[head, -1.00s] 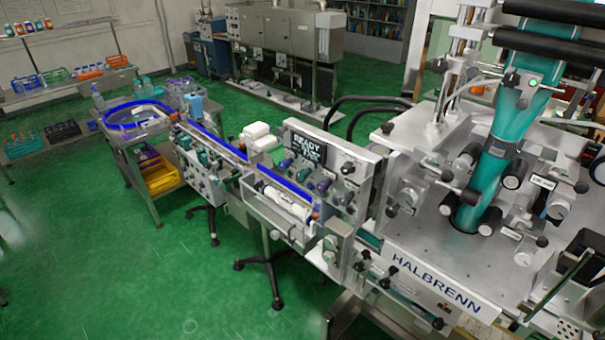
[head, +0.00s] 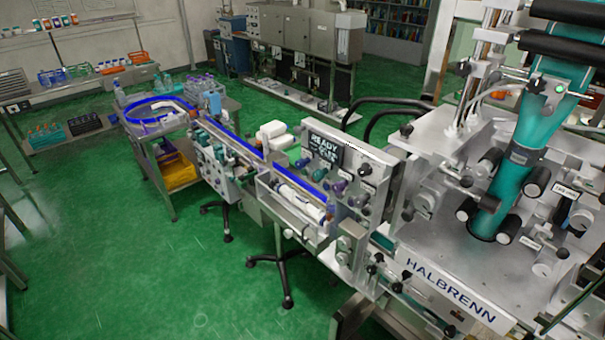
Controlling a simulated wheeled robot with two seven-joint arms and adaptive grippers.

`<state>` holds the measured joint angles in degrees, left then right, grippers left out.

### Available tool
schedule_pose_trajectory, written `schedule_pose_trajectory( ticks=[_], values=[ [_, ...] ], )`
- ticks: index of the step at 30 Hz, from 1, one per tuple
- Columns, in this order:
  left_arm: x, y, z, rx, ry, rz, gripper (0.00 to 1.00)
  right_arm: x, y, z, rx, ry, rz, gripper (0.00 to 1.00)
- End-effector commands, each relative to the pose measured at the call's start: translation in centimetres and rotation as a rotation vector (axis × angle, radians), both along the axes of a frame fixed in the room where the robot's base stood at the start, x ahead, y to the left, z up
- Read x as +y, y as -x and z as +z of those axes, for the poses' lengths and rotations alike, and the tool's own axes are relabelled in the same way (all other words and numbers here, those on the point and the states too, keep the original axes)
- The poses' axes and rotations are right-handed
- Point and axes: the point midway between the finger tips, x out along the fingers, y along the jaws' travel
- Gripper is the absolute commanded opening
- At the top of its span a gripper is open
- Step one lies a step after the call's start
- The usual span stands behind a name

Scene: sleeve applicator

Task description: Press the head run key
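The head control panel (head: 376,160) stands upright at the centre of the head view, left of the large machine body. It carries a dark display (head: 325,148) with light lettering that seems to begin with "READY". Several keys and knobs (head: 338,186) in teal, purple and black sit below and beside the display. Their labels are too small to read, so I cannot tell which one is the head run key. Neither of my grippers is in view.
The sleeve applicator (head: 450,290), marked HALBRENN, fills the right side, with a teal sleeve film (head: 520,140) running down into it. A blue-edged conveyor (head: 232,140) extends left to a round table (head: 150,112). Green floor (head: 120,260) is open at the front left.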

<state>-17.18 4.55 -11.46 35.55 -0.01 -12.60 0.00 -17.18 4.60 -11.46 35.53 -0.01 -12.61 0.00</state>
Motion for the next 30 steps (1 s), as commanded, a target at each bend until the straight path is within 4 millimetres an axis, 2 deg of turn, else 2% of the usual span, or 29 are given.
schedule_pose_trajectory(
  ticks=[7, 30],
  values=[
    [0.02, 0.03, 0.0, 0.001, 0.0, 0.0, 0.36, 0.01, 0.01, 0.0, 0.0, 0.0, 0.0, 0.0],
    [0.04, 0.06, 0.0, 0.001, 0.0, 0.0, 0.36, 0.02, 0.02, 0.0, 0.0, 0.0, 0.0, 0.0]
  ],
)
